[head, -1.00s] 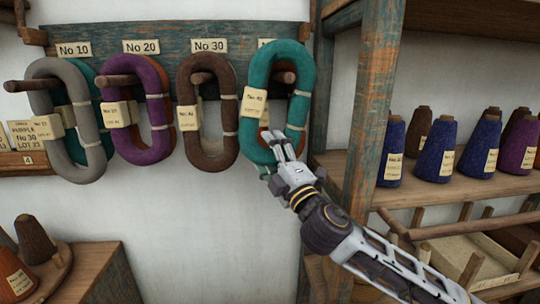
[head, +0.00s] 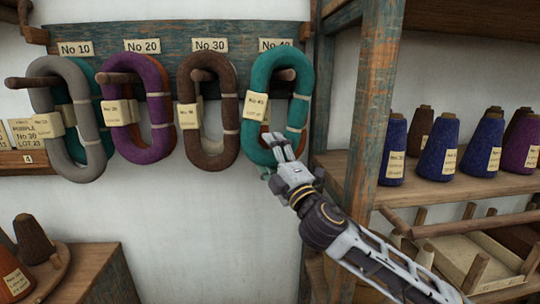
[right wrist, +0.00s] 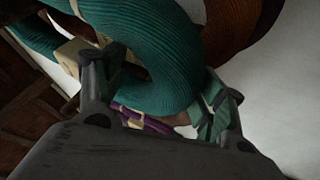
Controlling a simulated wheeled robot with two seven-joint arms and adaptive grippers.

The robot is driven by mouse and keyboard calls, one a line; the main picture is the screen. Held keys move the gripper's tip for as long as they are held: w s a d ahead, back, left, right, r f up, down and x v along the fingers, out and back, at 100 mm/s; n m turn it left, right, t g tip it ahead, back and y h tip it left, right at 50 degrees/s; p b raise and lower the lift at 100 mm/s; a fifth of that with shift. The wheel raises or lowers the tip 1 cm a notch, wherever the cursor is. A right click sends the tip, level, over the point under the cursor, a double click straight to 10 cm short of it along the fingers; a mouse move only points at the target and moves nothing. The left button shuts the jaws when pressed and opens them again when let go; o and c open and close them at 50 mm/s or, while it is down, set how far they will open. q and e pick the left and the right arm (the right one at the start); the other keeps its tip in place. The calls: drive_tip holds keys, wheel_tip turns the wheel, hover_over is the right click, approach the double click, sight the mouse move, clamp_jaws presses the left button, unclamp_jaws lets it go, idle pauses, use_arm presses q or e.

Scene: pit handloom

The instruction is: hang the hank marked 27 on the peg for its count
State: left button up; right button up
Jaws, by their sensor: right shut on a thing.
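A teal hank (head: 262,98) hangs at the peg (head: 285,75) under the "No 40" card (head: 275,45); the peg's end shows inside its loop. Its paper tag (head: 256,106) is too small to read surely, and I cannot make out a 27 on any hank. My right gripper (head: 283,148) is shut on the hank's lower end; the right wrist view shows the teal strand (right wrist: 150,75) between the fingers. A rust-coloured hank shows behind it. My left gripper is not in view.
A grey hank (head: 42,95), a purple hank (head: 133,82) and a brown hank (head: 188,140) hang at the No 10, No 20 and No 30 pegs. A wooden post (head: 372,110) stands close right, before shelves of yarn cones (head: 437,150). The wall below the hanks is clear.

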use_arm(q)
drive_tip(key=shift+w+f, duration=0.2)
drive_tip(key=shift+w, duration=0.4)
use_arm(e)
drive_tip(key=shift+a+f, duration=0.2)
drive_tip(key=shift+f, duration=0.45)
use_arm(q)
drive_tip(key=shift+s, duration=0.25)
use_arm(e)
drive_tip(key=o, duration=1.2)
drive_tip(key=shift+w+a, duration=0.1)
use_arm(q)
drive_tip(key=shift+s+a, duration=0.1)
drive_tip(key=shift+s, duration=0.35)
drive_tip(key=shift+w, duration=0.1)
